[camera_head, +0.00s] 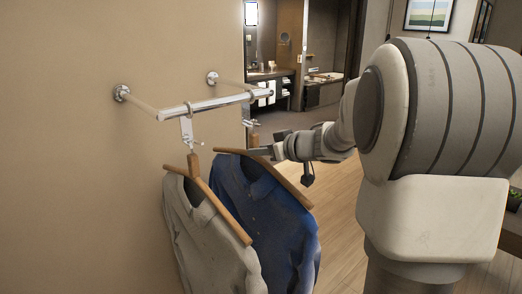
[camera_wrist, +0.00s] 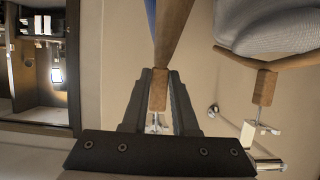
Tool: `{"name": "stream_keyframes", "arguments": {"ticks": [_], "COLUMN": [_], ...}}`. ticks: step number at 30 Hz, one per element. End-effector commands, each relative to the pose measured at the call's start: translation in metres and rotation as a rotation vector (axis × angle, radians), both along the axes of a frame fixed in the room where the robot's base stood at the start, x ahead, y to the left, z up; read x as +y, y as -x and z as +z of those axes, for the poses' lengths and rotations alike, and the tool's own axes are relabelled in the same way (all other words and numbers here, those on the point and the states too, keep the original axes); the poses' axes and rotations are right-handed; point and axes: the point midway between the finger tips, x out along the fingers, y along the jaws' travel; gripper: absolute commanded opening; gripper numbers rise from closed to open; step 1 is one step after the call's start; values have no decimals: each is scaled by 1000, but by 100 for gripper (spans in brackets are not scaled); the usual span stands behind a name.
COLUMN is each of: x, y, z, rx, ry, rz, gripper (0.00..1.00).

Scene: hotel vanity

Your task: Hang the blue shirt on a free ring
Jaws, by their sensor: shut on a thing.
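The blue shirt (camera_head: 268,215) hangs from a wooden hanger (camera_head: 285,180), to the right of a light grey shirt. My gripper (camera_head: 262,153) is shut on the neck of this hanger, also seen between the fingers in the wrist view (camera_wrist: 158,92). The hanger's metal hook (camera_wrist: 157,122) points beyond the fingers. A chrome rail (camera_head: 220,102) on the wall carries a near ring (camera_head: 188,110) and a far ring (camera_head: 250,97). The far ring's fitting hangs just above my gripper. I cannot tell whether the hook touches it.
The grey shirt (camera_head: 205,235) hangs from the near ring's fitting (camera_head: 187,132), close beside the blue shirt. The beige wall (camera_head: 80,200) is at the left. The wooden floor to the right is open. A bathroom lies behind.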

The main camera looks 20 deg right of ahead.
Motion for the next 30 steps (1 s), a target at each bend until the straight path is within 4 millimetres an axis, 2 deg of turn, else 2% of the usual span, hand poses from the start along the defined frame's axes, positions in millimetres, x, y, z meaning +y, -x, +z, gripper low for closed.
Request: {"name": "stream_keyframes", "arguments": {"ticks": [30], "x": [7], "y": [-18], "z": [2], "rx": [-2], "ry": [0], "rz": [0], "gripper": [0]}}
